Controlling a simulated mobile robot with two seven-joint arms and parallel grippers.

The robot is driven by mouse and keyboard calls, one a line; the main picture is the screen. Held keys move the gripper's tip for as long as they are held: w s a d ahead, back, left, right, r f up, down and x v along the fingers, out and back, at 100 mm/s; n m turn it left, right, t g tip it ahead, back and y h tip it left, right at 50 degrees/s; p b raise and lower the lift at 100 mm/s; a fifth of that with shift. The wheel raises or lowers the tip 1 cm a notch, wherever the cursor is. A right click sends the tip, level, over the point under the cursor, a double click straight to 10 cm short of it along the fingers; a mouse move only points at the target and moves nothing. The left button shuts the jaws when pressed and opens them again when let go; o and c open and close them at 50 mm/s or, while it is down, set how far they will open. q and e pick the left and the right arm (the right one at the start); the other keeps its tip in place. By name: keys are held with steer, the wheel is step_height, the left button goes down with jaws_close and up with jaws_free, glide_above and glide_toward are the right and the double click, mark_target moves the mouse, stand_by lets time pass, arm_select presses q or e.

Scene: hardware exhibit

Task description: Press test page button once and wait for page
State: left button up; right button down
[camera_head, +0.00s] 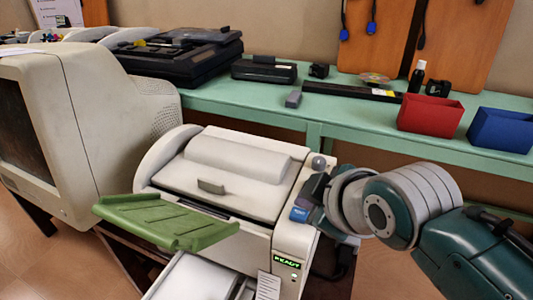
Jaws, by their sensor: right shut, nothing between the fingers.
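A beige printer (225,170) stands in the middle, with a green tray (165,220) sticking out at its front left. Its small display (287,262) glows green and seems to read READY. A round grey knob or button (318,163) sits at the back of its right-hand top strip. My right gripper (304,206) is shut and empty, low over that strip in front of the round part. A small blue patch shows at its tip; I cannot tell whether it is a button or touched. The test page button is not clearly visible. My left gripper is out of view.
A bulky beige monitor (90,120) stands close at the left. Behind runs a green bench (360,112) holding a black machine (180,55), a red bin (430,115) and a blue bin (502,129). A white paper tag (268,285) hangs on the printer's front.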

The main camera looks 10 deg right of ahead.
steer(key=shift+f, duration=0.1)
steer(key=shift+f, duration=0.35)
